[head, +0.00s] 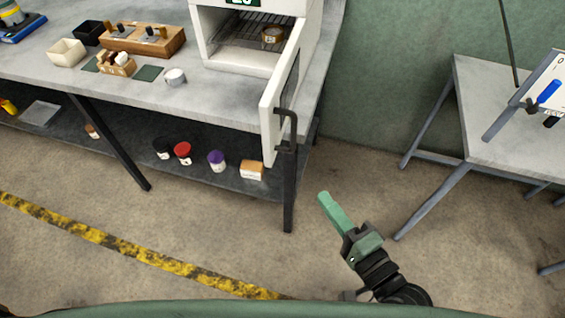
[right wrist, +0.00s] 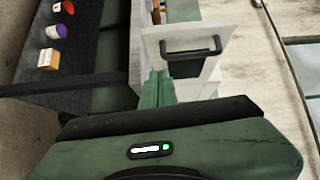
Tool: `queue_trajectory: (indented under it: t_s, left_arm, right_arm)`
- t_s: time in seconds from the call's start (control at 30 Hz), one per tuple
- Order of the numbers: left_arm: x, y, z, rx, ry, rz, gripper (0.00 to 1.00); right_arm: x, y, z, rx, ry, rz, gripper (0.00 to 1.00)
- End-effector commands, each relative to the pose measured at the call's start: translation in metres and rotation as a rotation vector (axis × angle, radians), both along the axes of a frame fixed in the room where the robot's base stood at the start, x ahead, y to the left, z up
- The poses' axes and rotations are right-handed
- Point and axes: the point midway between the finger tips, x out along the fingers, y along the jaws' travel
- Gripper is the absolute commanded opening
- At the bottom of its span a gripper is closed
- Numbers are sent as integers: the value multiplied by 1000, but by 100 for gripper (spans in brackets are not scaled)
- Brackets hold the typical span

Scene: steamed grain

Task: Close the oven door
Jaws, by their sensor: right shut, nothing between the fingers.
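The white oven (head: 239,68) stands on the grey workbench with its front open, showing a wire rack and a small brown jar (head: 272,36) inside. Its white door (head: 277,107) is swung open toward me and has a dark handle (head: 288,130). In the right wrist view the door (right wrist: 207,33) and handle (right wrist: 190,46) lie beyond the fingertips. My right gripper (head: 324,199) is shut and empty, below and right of the door, apart from it. Its green fingers also show in the right wrist view (right wrist: 157,86). My left gripper is not in view.
The workbench (head: 215,98) holds a wooden block (head: 143,40), small trays and a metal cup (head: 175,77). Several jars and a small box (head: 251,170) sit on its lower shelf. A second table (head: 490,130) stands at the right. The floor between is clear.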

Motion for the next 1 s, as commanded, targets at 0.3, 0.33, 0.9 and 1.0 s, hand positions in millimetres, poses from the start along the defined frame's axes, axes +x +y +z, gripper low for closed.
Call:
queue_trajectory:
  t_s: [0.3,0.33,0.9,1.0]
  left_arm:
    - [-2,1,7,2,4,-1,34]
    - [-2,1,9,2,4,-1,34]
    - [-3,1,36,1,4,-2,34]
    - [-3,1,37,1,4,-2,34]
  right_arm:
    - [18,17,25,68,-12,8,0]
    - [23,20,26,68,-14,8,0]
    - [90,88,22,63,-9,9,0]
    - [91,93,22,62,-9,9,0]
